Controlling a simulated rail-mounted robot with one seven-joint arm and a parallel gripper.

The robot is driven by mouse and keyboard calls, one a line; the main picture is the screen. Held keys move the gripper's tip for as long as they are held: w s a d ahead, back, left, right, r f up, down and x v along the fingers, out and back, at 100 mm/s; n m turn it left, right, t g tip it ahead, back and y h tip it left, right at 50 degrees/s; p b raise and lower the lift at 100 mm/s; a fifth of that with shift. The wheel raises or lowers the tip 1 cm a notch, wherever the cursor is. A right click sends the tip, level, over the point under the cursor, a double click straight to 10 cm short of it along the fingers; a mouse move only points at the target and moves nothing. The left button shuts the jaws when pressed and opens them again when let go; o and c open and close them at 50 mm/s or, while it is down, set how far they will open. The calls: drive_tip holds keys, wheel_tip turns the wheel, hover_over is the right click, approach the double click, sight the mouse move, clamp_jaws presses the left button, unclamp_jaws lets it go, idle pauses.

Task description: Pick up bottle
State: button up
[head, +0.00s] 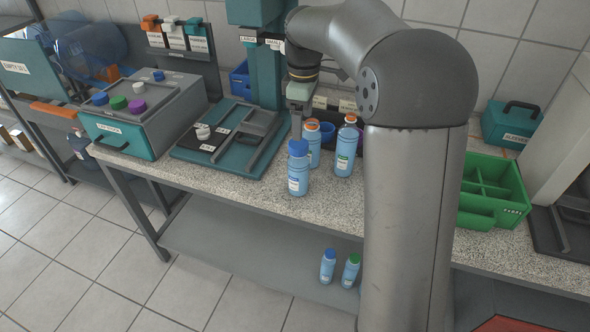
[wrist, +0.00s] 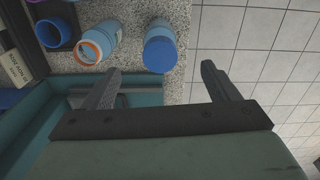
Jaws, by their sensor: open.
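A light-blue bottle with a blue cap (head: 298,178) stands upright near the front edge of the speckled counter. In the wrist view this bottle (wrist: 160,48) appears beyond and between my finger tips. My gripper (head: 297,132) points down just above the cap in the head view; contact cannot be told. It also shows in the wrist view (wrist: 160,82), with fingers wide apart and nothing between them. A second bottle with an orange rim (head: 313,150) stands right behind, also visible in the wrist view (wrist: 98,43). A third orange-topped bottle (head: 345,155) stands to the right.
A teal press (head: 266,65) and its base plate (head: 190,150) stand left of the bottles. A grey box with coloured caps (head: 130,125) is further left. A green divided crate (head: 510,205) is at right. Two bottles (head: 327,266) (head: 350,270) stand on the lower shelf.

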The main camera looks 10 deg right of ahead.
sight(302, 144)
wheel_tip(302, 144, down, 7)
drive_tip(key=shift+f+p, duration=0.15)
drive_tip(key=shift+p, duration=0.15)
drive_tip(key=shift+w+a+f+p, duration=0.1)
drive_tip(key=shift+a+f+p, duration=0.1)
drive_tip(key=shift+f, duration=0.7)
drive_tip(key=shift+w+a+f+p, duration=0.1)
drive_tip(key=shift+f+p, duration=0.05)
drive_tip(key=shift+f, duration=0.75)
drive_tip(key=shift+a+f+p, duration=0.1)
drive_tip(key=shift+f+p, duration=0.1)
drive_tip(key=shift+f, duration=0.7)
drive_tip(key=c, duration=1.6)
drive_tip(key=shift+c, duration=0.2)
drive_tip(key=shift+r, duration=0.15)
